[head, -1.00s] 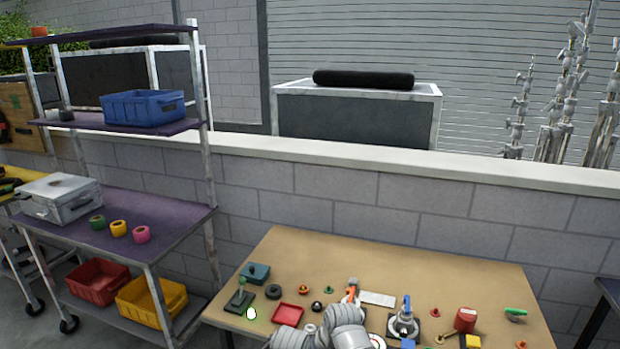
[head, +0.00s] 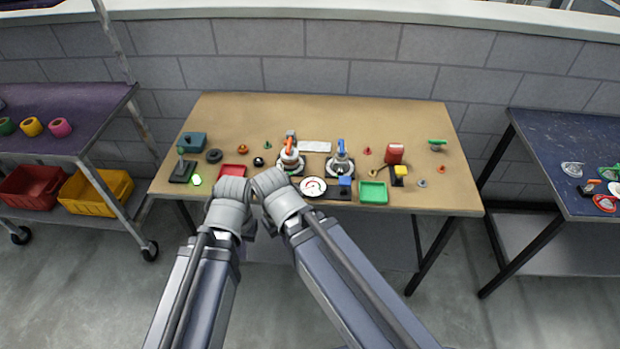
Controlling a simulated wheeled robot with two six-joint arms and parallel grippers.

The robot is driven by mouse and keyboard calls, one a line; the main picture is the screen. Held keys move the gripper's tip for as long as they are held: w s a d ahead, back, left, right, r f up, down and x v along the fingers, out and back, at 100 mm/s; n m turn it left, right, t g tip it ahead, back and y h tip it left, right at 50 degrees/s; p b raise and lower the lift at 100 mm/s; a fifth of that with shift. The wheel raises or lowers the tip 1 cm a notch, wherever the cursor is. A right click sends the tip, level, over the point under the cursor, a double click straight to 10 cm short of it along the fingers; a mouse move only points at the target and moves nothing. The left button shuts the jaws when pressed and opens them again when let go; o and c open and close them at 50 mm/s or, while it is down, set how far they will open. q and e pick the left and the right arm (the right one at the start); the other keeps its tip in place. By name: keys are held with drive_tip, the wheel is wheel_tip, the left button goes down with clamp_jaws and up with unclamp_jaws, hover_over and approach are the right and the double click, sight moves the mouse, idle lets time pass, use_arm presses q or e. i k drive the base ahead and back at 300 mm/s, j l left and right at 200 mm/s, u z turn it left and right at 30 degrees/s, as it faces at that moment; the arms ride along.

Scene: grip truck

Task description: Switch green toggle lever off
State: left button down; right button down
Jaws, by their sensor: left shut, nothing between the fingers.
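A green toggle lever (head: 181,152) stands up from a dark base plate (head: 182,172) near the left edge of the table. A small indicator (head: 196,180) beside the base glows green. My left gripper (head: 247,228) is only partly visible, low between my two arm joints at the table's front edge. It is shut and empty, to the right of the lever and well apart from it. My right gripper is hidden behind its own arm.
The brown table (head: 380,112) also carries a blue-green box (head: 193,141), a red tray (head: 233,172), a green tray (head: 373,192), an orange-handled device (head: 289,153) and a blue-handled device (head: 340,158). Another green handle (head: 437,142) lies at the right. The table's back strip is clear.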

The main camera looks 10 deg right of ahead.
sight(180, 151)
drive_tip(key=i+j, duration=0.1)
drive_tip(key=i, duration=0.4)
drive_tip(key=i+j, duration=0.1)
drive_tip(key=i, duration=0.35)
drive_tip(key=j+u, duration=0.05)
